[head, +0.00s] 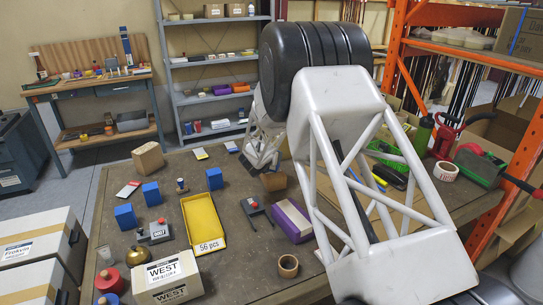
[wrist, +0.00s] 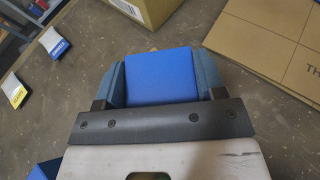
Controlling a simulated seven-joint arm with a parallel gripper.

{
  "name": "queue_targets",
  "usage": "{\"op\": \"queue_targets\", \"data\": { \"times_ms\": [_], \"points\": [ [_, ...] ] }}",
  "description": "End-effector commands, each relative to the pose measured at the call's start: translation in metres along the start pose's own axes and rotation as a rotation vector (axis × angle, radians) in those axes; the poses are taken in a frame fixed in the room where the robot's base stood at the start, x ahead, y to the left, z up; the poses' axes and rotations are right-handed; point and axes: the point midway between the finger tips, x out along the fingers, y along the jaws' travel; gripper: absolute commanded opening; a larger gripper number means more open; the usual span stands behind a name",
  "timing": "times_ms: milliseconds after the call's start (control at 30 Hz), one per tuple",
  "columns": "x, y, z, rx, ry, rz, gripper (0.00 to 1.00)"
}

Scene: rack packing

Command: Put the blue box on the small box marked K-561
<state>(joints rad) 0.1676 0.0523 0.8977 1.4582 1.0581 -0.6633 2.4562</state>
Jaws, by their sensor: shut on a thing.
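In the wrist view a blue box (wrist: 160,75) sits between the two fingers of my gripper (wrist: 160,88), which are shut on its sides. In the head view my gripper (head: 262,160) is low over the back middle of the table, largely hidden by my own arm, and the held box cannot be made out there. A small brown box (head: 273,181) shows close by the gripper. Another brown box (head: 148,158) stands at the table's back left. No K-561 marking is readable in either view.
Other blue boxes (head: 215,179) stand on the table's left half, near a yellow tray (head: 204,224) and a white box marked WEST (head: 167,276). In the wrist view a cardboard box (wrist: 148,10) is ahead, a flat cardboard piece (wrist: 270,45) right, and cards (wrist: 54,41) left.

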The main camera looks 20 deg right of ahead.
Motion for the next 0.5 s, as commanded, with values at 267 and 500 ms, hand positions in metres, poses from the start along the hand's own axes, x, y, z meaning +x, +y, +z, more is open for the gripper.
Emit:
{"op": "queue_targets", "data": {
  "times_ms": [267, 500],
  "points": [
    [0.0001, 0.0001, 0.0000, 0.000, 0.000, 0.000, 0.36],
    [0.0011, 0.0001, -0.0027, 0.000, 0.000, 0.000, 0.79]
  ]
}}
